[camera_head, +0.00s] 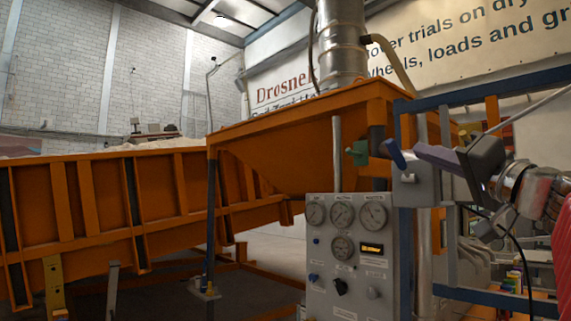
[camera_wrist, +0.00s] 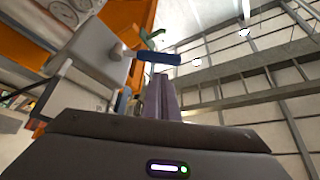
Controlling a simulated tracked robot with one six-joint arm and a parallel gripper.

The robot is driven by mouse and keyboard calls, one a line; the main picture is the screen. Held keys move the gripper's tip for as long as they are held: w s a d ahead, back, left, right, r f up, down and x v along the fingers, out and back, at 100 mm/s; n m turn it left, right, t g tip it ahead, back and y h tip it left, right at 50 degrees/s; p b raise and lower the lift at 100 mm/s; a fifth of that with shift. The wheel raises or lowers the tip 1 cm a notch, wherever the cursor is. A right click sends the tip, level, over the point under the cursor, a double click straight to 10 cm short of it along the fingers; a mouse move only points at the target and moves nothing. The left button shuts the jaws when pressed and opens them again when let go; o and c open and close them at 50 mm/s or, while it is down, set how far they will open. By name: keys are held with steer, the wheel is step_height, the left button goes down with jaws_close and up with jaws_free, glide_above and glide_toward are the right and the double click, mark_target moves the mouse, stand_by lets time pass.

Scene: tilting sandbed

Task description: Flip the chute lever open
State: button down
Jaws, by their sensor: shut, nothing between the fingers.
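A lever with a blue grip (camera_head: 395,152) stands tilted above a grey box (camera_head: 408,190) beside the orange chute hopper (camera_head: 300,150). I take this to be the chute lever. A green part (camera_head: 357,153) sits to its left. My gripper (camera_head: 418,150) is shut and empty, its fingertips close to the right of the blue grip. In the wrist view the blue grip (camera_wrist: 159,58) lies crosswise just beyond the shut fingertips (camera_wrist: 164,76). I cannot tell whether they touch. The lever's lower end is hard to make out.
A grey gauge panel (camera_head: 347,260) stands below the hopper, left of the box. A blue frame (camera_head: 480,95) surrounds the lever area, with bars above and below my arm. The orange sandbed (camera_head: 100,210) stretches to the left. A metal pipe (camera_head: 342,45) rises above the hopper.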

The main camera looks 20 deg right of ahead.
mark_target(400, 161)
steer(key=shift+x, duration=2.4)
steer(key=shift+s+f, duration=0.1)
